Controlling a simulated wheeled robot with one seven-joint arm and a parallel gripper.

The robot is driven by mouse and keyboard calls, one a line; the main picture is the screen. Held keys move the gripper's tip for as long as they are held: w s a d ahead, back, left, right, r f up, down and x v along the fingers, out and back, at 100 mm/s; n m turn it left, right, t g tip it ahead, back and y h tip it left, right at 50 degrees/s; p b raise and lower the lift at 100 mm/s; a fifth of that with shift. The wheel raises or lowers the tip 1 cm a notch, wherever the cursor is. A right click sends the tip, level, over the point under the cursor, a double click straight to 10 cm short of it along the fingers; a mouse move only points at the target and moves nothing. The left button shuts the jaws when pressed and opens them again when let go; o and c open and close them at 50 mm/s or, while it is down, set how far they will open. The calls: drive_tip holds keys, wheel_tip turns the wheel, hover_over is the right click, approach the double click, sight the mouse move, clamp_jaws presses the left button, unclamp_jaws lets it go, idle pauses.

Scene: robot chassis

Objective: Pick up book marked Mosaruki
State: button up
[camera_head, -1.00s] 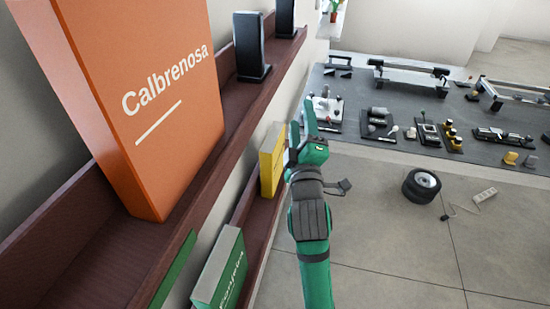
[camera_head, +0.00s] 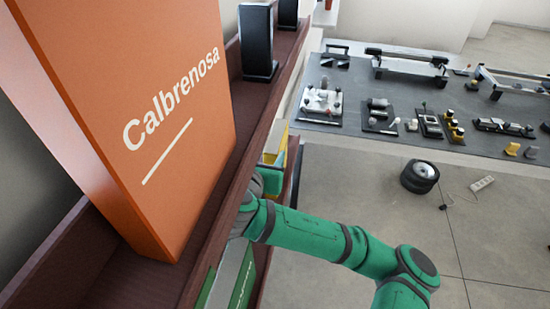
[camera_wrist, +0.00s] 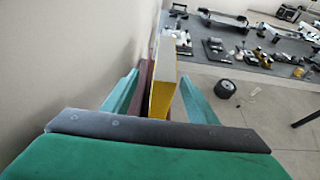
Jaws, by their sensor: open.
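A yellow book (camera_head: 277,146) stands on the lower shelf, partly hidden by my arm and the upper shelf in the head view. In the wrist view the yellow book (camera_wrist: 161,98) stands upright between the two teal fingers of my gripper (camera_wrist: 160,77). The fingers are open, one on each side of it, with gaps showing. No title is readable on it, and I see the name Mosaruki nowhere. In the head view my gripper is mostly hidden behind the upper shelf.
A large orange book marked Calbrenosa (camera_head: 150,120) stands on the upper shelf (camera_head: 262,112) with black bookends (camera_head: 257,42). A green and white book (camera_head: 232,275) is lower down, partly covered by my arm. A tyre (camera_head: 420,177) lies on the open floor at right.

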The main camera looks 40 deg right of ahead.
sight(274, 150)
drive_tip(key=x, duration=0.5)
drive_tip(key=shift+s+d+f, duration=0.2)
drive_tip(key=shift+d, duration=0.35)
drive_tip(key=shift+w+d+f, duration=0.1)
drive_tip(key=shift+d+f, duration=0.1)
drive_tip(key=shift+x, duration=2.2)
drive_tip(key=shift+a+f, duration=0.1)
drive_tip(key=shift+f, duration=0.05)
clamp_jaws()
